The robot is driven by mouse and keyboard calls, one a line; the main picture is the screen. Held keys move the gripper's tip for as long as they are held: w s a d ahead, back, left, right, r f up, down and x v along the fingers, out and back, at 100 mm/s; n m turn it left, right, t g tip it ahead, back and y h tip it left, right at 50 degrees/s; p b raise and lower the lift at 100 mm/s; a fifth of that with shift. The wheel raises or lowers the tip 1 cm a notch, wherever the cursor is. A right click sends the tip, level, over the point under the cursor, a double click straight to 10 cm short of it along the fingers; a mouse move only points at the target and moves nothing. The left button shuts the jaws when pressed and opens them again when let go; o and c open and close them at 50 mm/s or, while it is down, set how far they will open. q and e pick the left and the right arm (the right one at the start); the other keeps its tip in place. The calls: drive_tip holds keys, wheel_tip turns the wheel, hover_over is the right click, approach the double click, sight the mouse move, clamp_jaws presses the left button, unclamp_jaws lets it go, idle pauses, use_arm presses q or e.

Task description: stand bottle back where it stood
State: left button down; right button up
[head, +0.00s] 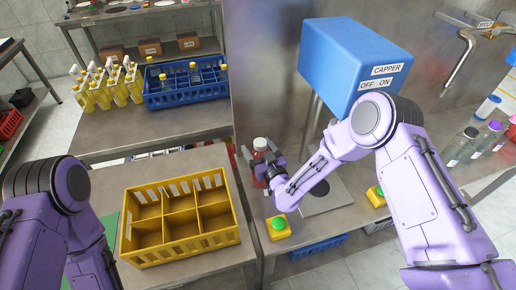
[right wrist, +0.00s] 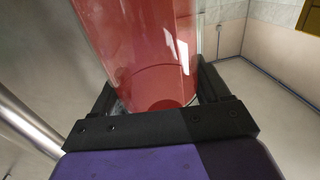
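A bottle of red liquid with a white cap (head: 260,144) is upright or nearly so by the left end of the capper counter. My right gripper (head: 262,168) is around it, one finger on each side. In the right wrist view the red bottle (right wrist: 150,55) fills the space between the black fingers (right wrist: 160,105), and the gripper looks shut on it. The bottle's base is mostly hidden in the head view, so I cannot tell whether it touches the counter. My left arm shows at lower left, but its gripper is out of view.
A yellow crate (head: 127,235) with empty compartments stands on the near left table. A blue crate (head: 148,103) and several yellow bottles (head: 100,95) are behind. The blue capper (head: 345,60), yellow-based green buttons (head: 278,228) and dark-liquid bottles (head: 462,145) are at right.

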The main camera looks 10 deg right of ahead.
drive_tip(key=o, duration=0.4)
drive_tip(key=shift+r, duration=0.15)
drive_tip(key=shift+s, duration=0.3)
drive_tip(key=b+v, duration=0.3)
drive_tip(key=v, duration=0.8)
drive_tip(key=shift+s+b, duration=0.2)
drive_tip(key=shift+b, duration=0.2)
